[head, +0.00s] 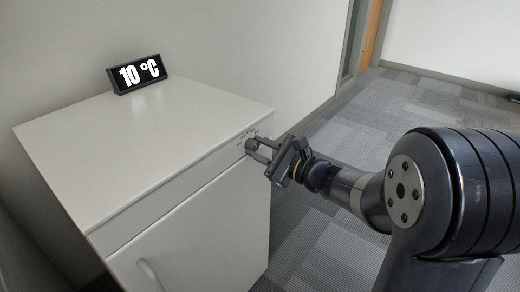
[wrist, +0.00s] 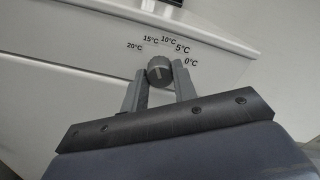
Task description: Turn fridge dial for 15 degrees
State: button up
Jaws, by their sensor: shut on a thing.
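The fridge (head: 190,222) is a white cabinet with a dial (wrist: 159,70) high on its front, near the right corner. The dial is a small dark round knob with labels from 20°C at left to 0°C at right around it in the wrist view. My gripper (head: 256,150) reaches the dial from the right in the head view. In the wrist view its two grey fingers stand on either side of the knob, shut on it. The dial's pointer mark is too small to read surely.
The fridge top (head: 130,130) is bare apart from the display. A door handle (head: 150,273) sticks out low on the fridge front. Grey carpet floor (head: 350,130) lies open to the right and behind. A wall stands along the fridge's back.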

jog(key=o, duration=1)
jog(key=p+v, duration=0.2)
jog(key=v, duration=0.8)
jog(key=shift+s+d, duration=0.3)
jog(key=b+x, duration=0.2)
jog(key=x, duration=0.8)
jog(key=shift+w+a, duration=0.35)
jog(key=shift+d, duration=0.1)
